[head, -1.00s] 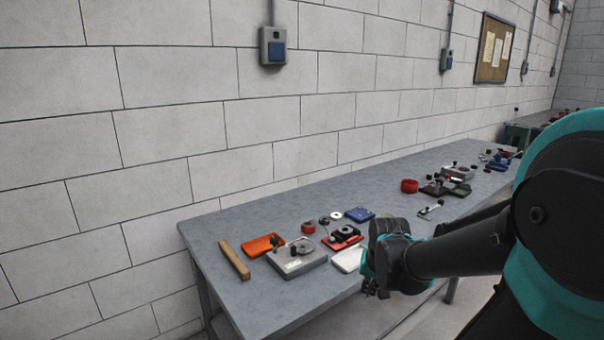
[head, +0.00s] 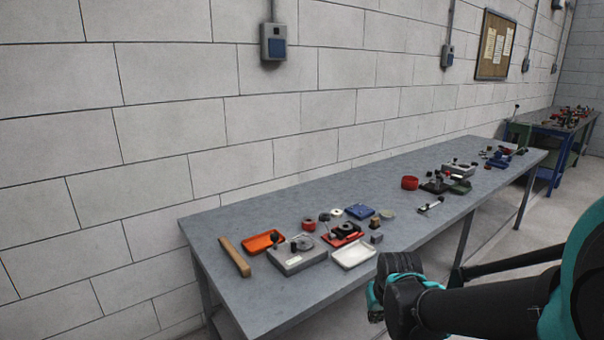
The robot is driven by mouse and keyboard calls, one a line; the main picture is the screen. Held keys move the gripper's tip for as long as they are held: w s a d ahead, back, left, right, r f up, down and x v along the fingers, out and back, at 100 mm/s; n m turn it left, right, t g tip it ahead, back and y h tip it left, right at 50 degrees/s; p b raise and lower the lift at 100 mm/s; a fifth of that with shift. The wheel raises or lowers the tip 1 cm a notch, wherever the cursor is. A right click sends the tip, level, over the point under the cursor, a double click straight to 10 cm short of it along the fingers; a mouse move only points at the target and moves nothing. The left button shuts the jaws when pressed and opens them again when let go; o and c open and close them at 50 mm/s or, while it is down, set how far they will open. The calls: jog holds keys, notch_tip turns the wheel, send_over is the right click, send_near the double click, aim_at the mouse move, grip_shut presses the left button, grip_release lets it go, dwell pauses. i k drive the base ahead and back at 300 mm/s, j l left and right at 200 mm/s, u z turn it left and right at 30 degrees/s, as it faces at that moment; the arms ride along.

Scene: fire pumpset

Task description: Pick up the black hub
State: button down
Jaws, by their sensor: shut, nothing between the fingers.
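A black hub-like part with a round ring (head: 346,228) sits on a red tray (head: 330,241) near the middle of the near workbench; it is small, and I cannot be sure it is the hub. Other small black parts (head: 436,183) lie farther right on the bench. My gripper (head: 375,303) is at the front edge of the bench, to the right of and nearer than the trays, apart from the parts. It is shut and empty; its fingertips are mostly hidden by my wrist.
A white tray (head: 354,255), a grey block fixture (head: 297,259), an orange tray (head: 262,242), a blue tray (head: 360,212) and a wooden bar (head: 234,257) crowd around the red tray. A red cylinder (head: 410,183) stands farther right.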

aim_at(345, 229)
jog(key=i+l+u, duration=0.15)
jog(key=l+u, duration=0.2)
jog(key=i+l+u, duration=0.1)
jog(key=l+u, duration=0.25)
